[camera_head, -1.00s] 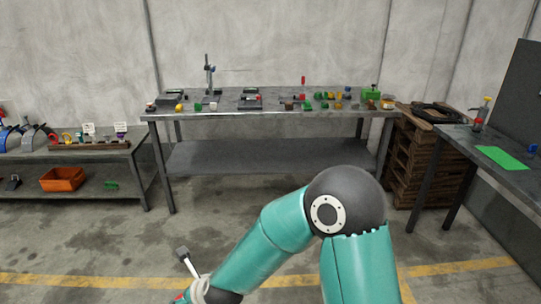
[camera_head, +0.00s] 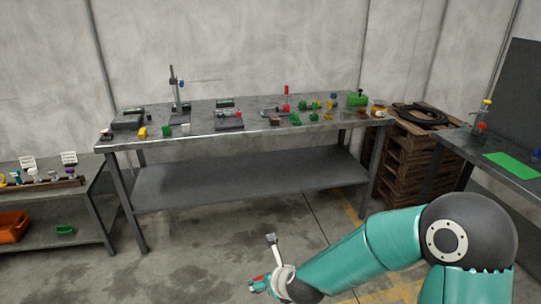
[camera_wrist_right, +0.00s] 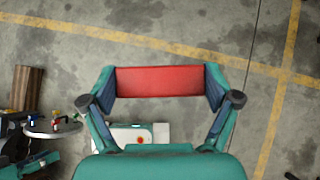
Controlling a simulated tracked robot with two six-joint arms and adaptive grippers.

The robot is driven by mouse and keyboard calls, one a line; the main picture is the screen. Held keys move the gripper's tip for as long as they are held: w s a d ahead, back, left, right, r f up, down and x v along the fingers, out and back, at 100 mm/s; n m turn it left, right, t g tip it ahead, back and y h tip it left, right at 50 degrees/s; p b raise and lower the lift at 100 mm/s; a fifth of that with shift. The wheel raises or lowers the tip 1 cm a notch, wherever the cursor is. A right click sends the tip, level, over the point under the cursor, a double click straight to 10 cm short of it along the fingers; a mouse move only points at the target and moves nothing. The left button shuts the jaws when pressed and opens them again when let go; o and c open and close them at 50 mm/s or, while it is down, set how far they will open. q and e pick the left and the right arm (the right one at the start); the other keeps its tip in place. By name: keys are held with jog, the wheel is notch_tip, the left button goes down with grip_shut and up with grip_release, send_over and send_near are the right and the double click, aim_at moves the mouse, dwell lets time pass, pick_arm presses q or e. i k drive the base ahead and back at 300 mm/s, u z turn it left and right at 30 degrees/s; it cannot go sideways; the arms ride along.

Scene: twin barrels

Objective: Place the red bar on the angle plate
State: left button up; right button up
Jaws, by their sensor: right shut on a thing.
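My right gripper (camera_wrist_right: 160,84) is shut on the red bar (camera_wrist_right: 158,81), which lies crosswise between its two fingers in the right wrist view, with bare floor behind it. In the head view, the right gripper (camera_head: 258,285) is low in the picture, in front of the long workbench and apart from it. Several small fixtures stand on the bench, and I cannot tell which one is the angle plate. My left gripper is in neither view.
The long grey workbench (camera_head: 262,136) holds a post stand (camera_head: 177,90), a dark plate fixture (camera_head: 229,121) and several small coloured parts. Stacked pallets (camera_head: 400,160) stand at its right end. A side table (camera_head: 512,177) is at the right, a low shelf (camera_head: 85,190) at the left.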

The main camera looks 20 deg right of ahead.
aim_at(227, 111)
jog(key=z, duration=0.35)
jog(key=i, duration=2.6)
jog(key=u, duration=0.4)
